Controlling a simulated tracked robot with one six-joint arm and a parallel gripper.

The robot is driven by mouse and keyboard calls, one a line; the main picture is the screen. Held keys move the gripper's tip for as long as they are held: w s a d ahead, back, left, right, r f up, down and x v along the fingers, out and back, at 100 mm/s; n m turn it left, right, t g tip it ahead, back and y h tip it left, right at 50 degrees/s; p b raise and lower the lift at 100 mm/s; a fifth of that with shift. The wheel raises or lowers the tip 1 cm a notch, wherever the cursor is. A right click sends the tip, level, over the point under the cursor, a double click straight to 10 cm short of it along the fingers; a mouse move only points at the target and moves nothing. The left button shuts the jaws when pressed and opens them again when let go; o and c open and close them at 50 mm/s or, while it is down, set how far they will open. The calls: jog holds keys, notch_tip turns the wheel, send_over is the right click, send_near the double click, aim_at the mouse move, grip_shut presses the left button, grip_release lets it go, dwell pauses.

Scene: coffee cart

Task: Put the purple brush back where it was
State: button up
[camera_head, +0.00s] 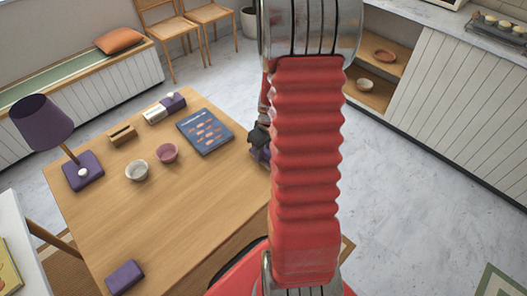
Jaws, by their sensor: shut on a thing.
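My gripper (258,137) is dark and small in the picture, at the table's right edge, partly hidden behind my red arm. It is shut on a purple thing, which I take to be the purple brush (260,155); only a sliver shows below the jaws, so its shape and tilt are unclear. I cannot tell whether it touches the table (205,205). A purple block-like item (173,102) lies at the table's back edge, next to a pale box (155,113). Another purple block (125,277) lies at the front left.
A blue book (205,131) lies left of my gripper. A pink bowl (167,153), a white bowl (137,171), a slotted wooden block (122,135) and a purple lamp (42,122) stand further left. The table's middle front is clear. My arm hides the floor behind it.

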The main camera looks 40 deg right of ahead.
jog(key=shift+f, duration=0.1)
jog(key=o, duration=1)
jog(key=r, duration=0.4)
jog(key=s+r, duration=0.1)
jog(key=r, duration=0.7)
jog(key=shift+s, duration=0.4)
